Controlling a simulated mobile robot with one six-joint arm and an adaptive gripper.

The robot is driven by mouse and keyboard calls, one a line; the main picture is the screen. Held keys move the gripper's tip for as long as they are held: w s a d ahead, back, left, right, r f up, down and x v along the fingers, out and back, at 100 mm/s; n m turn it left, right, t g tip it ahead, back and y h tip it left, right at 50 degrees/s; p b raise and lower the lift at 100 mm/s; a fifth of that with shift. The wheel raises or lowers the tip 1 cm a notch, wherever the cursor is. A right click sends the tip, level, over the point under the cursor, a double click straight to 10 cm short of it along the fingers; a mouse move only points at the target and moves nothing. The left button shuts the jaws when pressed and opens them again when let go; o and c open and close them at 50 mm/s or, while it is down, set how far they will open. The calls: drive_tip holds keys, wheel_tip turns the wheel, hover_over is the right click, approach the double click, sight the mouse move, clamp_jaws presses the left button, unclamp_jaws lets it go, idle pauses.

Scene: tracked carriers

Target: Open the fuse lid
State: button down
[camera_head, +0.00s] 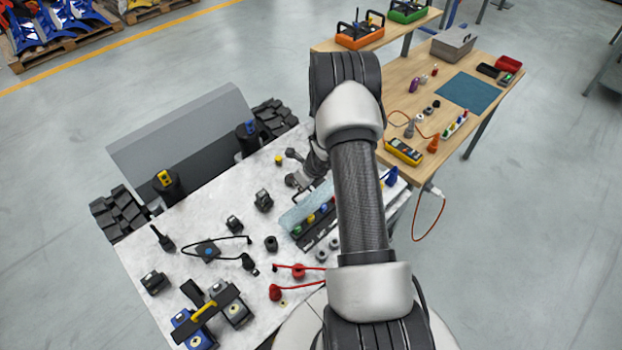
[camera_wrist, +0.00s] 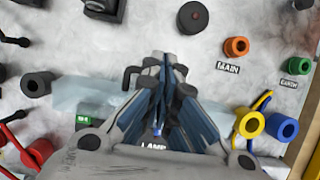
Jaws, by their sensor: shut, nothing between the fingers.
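The fuse lid (camera_head: 299,212) looks like a pale blue see-through strip along a dark row of coloured fuses (camera_head: 316,228) on the light work surface. My arm covers its right part, and I cannot tell how far it is raised. In the wrist view the lid (camera_wrist: 82,94) shows as a pale band left of my gripper (camera_wrist: 165,75), whose fingers hide its middle. My gripper (camera_head: 299,181) is shut and empty, at the far side of the lid in the head view. I cannot tell whether the fingers touch the lid.
Orange (camera_wrist: 236,47), green (camera_wrist: 299,66), yellow (camera_wrist: 249,123) and blue (camera_wrist: 282,126) sockets stand right of my gripper. Black connectors (camera_head: 263,200) and red cable plugs (camera_head: 298,271) stand near the lid. A wooden bench (camera_head: 455,65) is at the right.

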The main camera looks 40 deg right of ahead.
wheel_tip(320, 180, up, 12)
drive_tip(key=w+p, duration=0.1)
drive_tip(key=p, duration=0.5)
drive_tip(key=shift+w, duration=0.25)
drive_tip(key=shift+a, duration=0.15)
drive_tip(key=s+a+r+n+y+b, duration=0.3)
drive_tip(key=a+r+n+b, duration=0.5)
drive_tip(key=a+r+n, duration=0.95)
drive_tip(key=s+a+r+n+h+b, duration=0.1)
drive_tip(key=s+a+r+n+b, duration=0.1)
drive_tip(key=s+a+n, duration=0.4)
drive_tip(key=s+a+r+n+h+b, duration=0.1)
drive_tip(key=s+a+r+n+b, duration=0.15)
drive_tip(key=s, duration=0.55)
drive_tip(key=s+f+n+h+b, duration=0.1)
drive_tip(key=s+f+n+b, duration=0.2)
drive_tip(key=s+n, duration=0.6)
drive_tip(key=s+b, duration=0.1)
drive_tip(key=s, duration=0.2)
drive_tip(key=shift+f, duration=0.25)
